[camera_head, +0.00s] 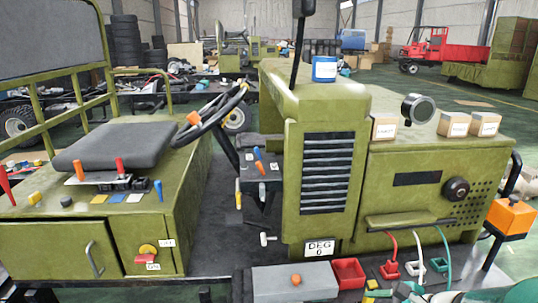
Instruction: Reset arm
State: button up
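No part that I can make out as my gripper shows in the head view, so its opening and anything it might hold cannot be seen. A green vehicle chassis (395,180) fills the middle and right. It has a black seat (115,145) at left and a steering wheel (216,112) beside it. Small pale and teal parts at the bottom right edge are cut off and too unclear to name.
A blue can (324,69), small cartons (385,127) and a round black gauge (418,109) sit on the green housing. A red bin (348,273), a grey box (295,281) and red, white and green cables (391,250) line the front. Coloured levers stand mid-cab.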

jog(key=s+a+r+n+g+h, duration=0.2)
jog(key=s+a+r+n+h, duration=0.4)
jog(key=n, duration=1.4)
jog(key=s+a+r, duration=0.2)
jog(key=a+r, duration=0.2)
jog(key=shift+s+a+r+h, duration=0.3)
jog(key=shift+s+r+h, duration=0.05)
jog(key=shift+h, duration=0.05)
